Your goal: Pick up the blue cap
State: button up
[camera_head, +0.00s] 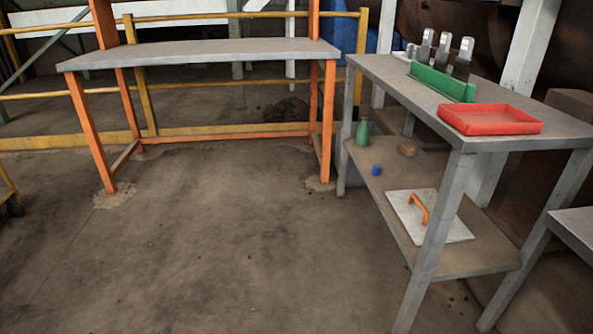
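The blue cap (376,170) is small and sits on the lower shelf (465,262) of the grey table at the right, near the shelf's left edge. My gripper is not in view.
A white board with an orange handle (419,207) lies on the lower shelf. An orange-legged table (200,53) stands behind. The floor (220,240) is clear.

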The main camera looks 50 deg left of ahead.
aim_at(376, 168)
jog(key=u, duration=1.8)
jog(key=k, duration=0.6)
jog(key=u, duration=0.75)
jog(key=i, duration=1.7)
jog(key=z, duration=1.05)
jog(key=i, duration=1.15)
jog(key=z, duration=1.15)
jog(key=i, duration=0.25)
jog(key=z, duration=0.25)
